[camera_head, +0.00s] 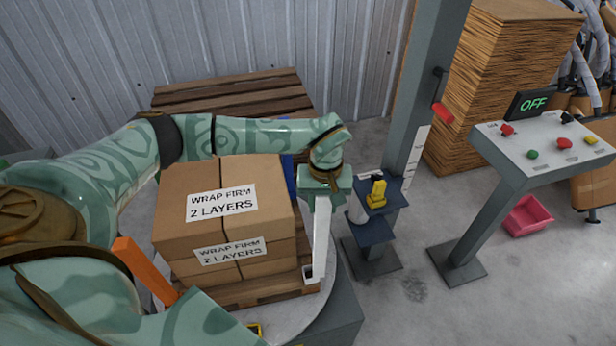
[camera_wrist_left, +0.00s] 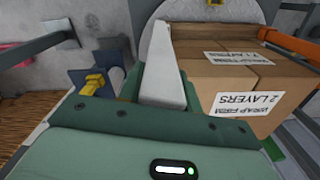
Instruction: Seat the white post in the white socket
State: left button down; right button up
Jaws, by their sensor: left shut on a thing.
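The white post (camera_head: 321,238) is a long, narrow bar held nearly upright beside the front right corner of the stacked boxes. My left gripper (camera_head: 324,192) is shut on its upper part, and the post hangs down from it. In the left wrist view the post (camera_wrist_left: 162,72) stands out between the green fingers. The white socket (camera_head: 308,275) appears as a small white bracket with a dark opening at the pallet's right corner. The post's lower end is beside or over it; I cannot tell whether it is inside. My right gripper is not in view.
Brown boxes (camera_head: 190,178) sit on a wooden pallet (camera_head: 250,293) on a round turntable (camera_head: 318,317). An orange post (camera_head: 145,270) stands at the boxes' left. A blue stand (camera_head: 372,232) with a yellow object and a grey column (camera_head: 425,95) are to the right. A control panel (camera_head: 540,145) stands further right.

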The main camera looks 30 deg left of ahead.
aim_at(321, 240)
pick_arm(q)
jog(key=a+f+n+b, duration=0.1)
jog(key=a+f, duration=0.1)
jog(key=w+a+f+n+b, duration=0.1)
jog(key=f, duration=0.1)
jog(key=shift+a+f+n, duration=0.2)
jog(key=shift+a+n, duration=0.15)
jog(key=shift+n, duration=0.05)
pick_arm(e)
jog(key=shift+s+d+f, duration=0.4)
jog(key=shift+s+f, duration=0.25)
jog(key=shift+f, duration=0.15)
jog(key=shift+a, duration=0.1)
pick_arm(q)
jog(key=shift+p, duration=0.4)
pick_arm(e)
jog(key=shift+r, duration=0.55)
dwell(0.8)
pick_arm(q)
jog(key=shift+f+b, duration=1.8)
jog(key=shift+f, duration=1)
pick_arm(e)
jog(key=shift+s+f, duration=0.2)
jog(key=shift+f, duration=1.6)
pick_arm(q)
jog(key=c, duration=0.9)
grip_release()
jog(key=shift+r, duration=0.15)
